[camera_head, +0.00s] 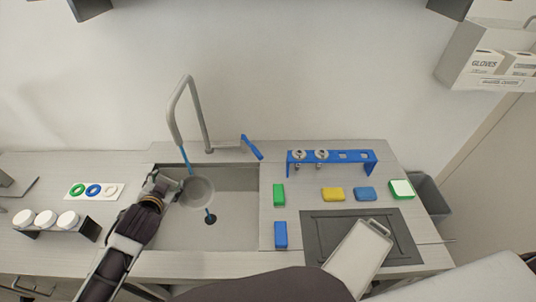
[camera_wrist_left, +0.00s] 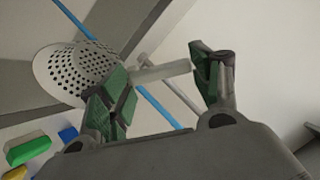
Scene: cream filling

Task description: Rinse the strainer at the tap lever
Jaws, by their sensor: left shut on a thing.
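My left gripper (camera_head: 168,187) is over the sink (camera_head: 236,208) and shut on the handle of the strainer (camera_head: 198,191). In the left wrist view the handle lies between the green finger pads of the gripper (camera_wrist_left: 160,78), and the perforated strainer bowl (camera_wrist_left: 80,70) is at the upper left. The grey tap (camera_head: 188,108) arches above the sink, and a blue water stream (camera_head: 184,159) runs from its spout to the strainer. Blue also shows below the bowl near the drain (camera_head: 210,219). The blue tap lever (camera_head: 251,147) is at the right of the tap base. My right gripper is out of view.
Right of the sink are a green block (camera_head: 278,195), a blue block (camera_head: 280,235), yellow and blue sponges (camera_head: 333,194), and a blue rack (camera_head: 335,159). White-lidded jars (camera_head: 45,218) stand left.

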